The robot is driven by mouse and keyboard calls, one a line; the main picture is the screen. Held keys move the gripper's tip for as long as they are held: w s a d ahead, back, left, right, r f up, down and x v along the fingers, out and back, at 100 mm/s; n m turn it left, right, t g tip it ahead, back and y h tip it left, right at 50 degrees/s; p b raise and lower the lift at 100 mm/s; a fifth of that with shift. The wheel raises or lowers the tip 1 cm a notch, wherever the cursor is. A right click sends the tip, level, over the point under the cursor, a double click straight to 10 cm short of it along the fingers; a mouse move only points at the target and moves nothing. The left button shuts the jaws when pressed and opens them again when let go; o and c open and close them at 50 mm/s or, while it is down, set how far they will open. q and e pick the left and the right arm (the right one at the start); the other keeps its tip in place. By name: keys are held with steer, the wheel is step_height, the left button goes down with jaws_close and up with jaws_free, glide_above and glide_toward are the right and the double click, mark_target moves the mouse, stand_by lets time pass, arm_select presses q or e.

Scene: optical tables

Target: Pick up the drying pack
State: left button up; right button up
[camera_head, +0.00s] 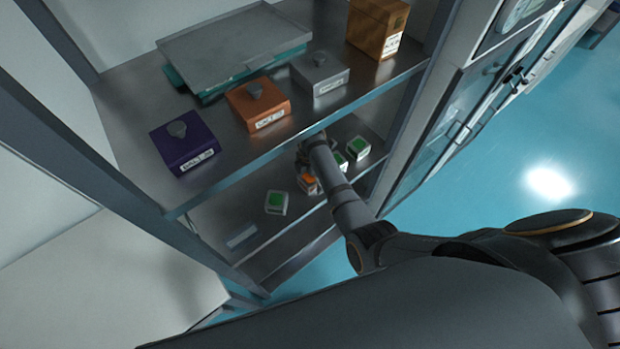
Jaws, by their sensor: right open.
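On the lower shelf stand several small white packs with coloured tops. One with a green top (276,202) stands by itself at the left. One with an orange top (308,184) is just below my right gripper (303,158), and another green-topped one (358,148) is to the right. A further green-topped pack is partly hidden behind my right arm. I cannot tell from the labels which is the drying pack. My right gripper is open, reaching in under the upper shelf's front edge; its fingers are small and partly hidden. My left gripper is not in view.
The upper shelf (215,190) overhangs the packs. It holds a purple box (185,146), an orange box (258,108), a grey box (320,76), a brown box (378,25) and a tray (235,45). A rack post (75,150) stands at the left.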

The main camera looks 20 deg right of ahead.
steer(key=shift+w, duration=0.1)
steer(key=shift+c, duration=1.2)
steer(key=c, duration=1.1)
steer(key=shift+r+b, duration=0.35)
steer(key=shift+r, duration=0.2)
steer(key=shift+s+r+b, duration=0.25)
steer(key=shift+r+b, duration=0.25)
steer(key=shift+r, duration=0.55)
steer(key=s+d+b, duration=0.2)
steer(key=s+d, duration=0.1)
steer(key=s, duration=0.5)
steer(key=s+d+b, duration=0.1)
steer(key=s+d, duration=0.2)
steer(key=s, duration=0.5)
step_height(320, 180, down, 8)
steer(key=b, duration=0.8)
steer(key=shift+s, duration=0.25)
